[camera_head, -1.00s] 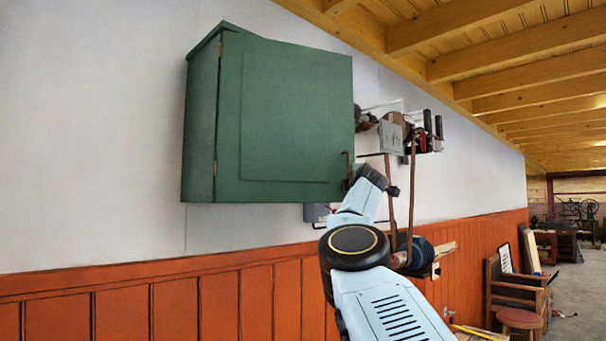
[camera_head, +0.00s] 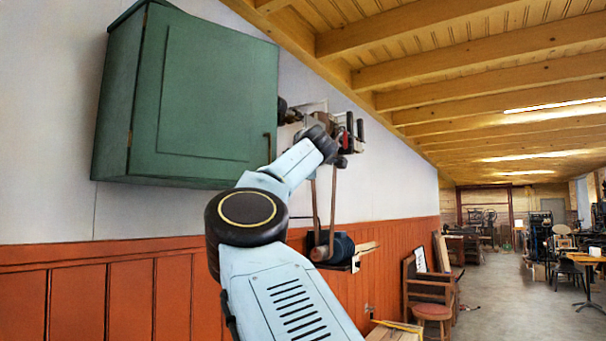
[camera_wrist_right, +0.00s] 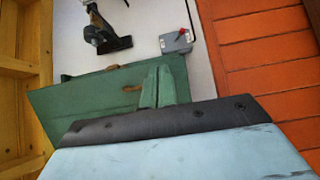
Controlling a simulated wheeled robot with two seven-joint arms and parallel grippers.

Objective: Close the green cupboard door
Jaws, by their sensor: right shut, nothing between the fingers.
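The green cupboard (camera_head: 112,110) hangs high on the white wall at the left of the head view. Its green door (camera_head: 215,95) has hinges on the left and a small dark handle (camera_head: 268,147) low on the right edge. I cannot tell whether a gap stands behind that edge. The right wrist view shows green panels (camera_wrist_right: 85,98) and a brown handle (camera_wrist_right: 132,88). My right gripper (camera_head: 330,147) is right of the door's handle edge, apart from it in the picture. It is shut and empty, its fingertips partly hidden. My left gripper is out of view.
Wall-mounted tools (camera_head: 345,130) hang right of the cupboard, behind my right gripper. A dark motor (camera_head: 335,247) sits on a low shelf below. A wooden chair (camera_head: 430,285) stands by the orange panelling, with open floor farther right.

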